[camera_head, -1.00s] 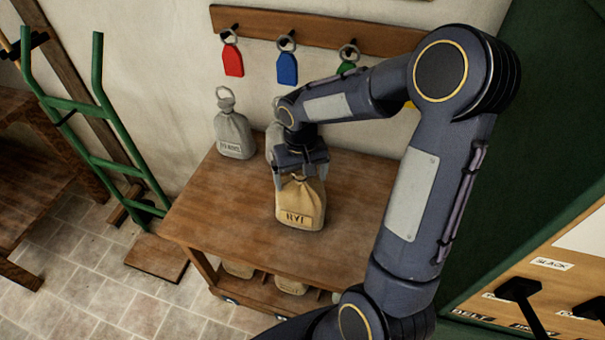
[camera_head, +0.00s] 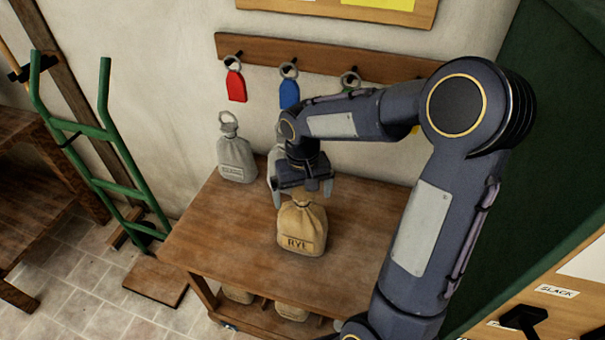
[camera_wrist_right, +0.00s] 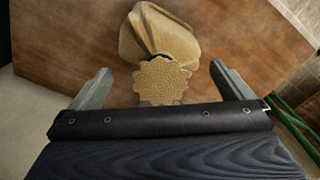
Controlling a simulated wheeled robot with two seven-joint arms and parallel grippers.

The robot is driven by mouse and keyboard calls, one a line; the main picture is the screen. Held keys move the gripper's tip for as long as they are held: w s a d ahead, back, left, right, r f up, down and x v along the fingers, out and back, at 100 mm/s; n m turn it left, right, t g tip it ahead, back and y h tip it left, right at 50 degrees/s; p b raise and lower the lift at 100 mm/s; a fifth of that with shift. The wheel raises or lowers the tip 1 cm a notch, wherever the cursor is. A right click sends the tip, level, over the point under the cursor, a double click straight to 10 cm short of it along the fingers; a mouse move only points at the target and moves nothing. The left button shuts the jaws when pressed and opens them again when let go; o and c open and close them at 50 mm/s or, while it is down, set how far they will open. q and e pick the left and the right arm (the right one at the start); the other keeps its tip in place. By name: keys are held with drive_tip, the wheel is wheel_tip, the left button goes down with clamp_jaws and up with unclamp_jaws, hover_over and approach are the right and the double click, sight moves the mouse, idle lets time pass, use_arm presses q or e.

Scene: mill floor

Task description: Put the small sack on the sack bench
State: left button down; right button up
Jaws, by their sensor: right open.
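The small tan sack (camera_head: 302,229), labelled RYE, stands upright on the wooden bench (camera_head: 225,225) near its middle. My right gripper (camera_head: 304,192) is just above and behind the top of the sack, with its fingers apart. In the right wrist view, the sack (camera_wrist_right: 160,45) lies between and beyond the two open fingers (camera_wrist_right: 160,90), its gathered top nearest, and neither finger touches it. My left gripper is not in view.
A grey sack (camera_head: 236,158) with a ring stands at the bench's back left; another grey one is partly hidden behind my right gripper. More sacks (camera_head: 291,311) sit on the lower shelf. A green hand truck (camera_head: 110,165) stands at left. Coloured tags (camera_head: 289,93) hang on a wall rail.

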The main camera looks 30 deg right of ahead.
wheel_tip(320, 180, up, 9)
idle(0.8)
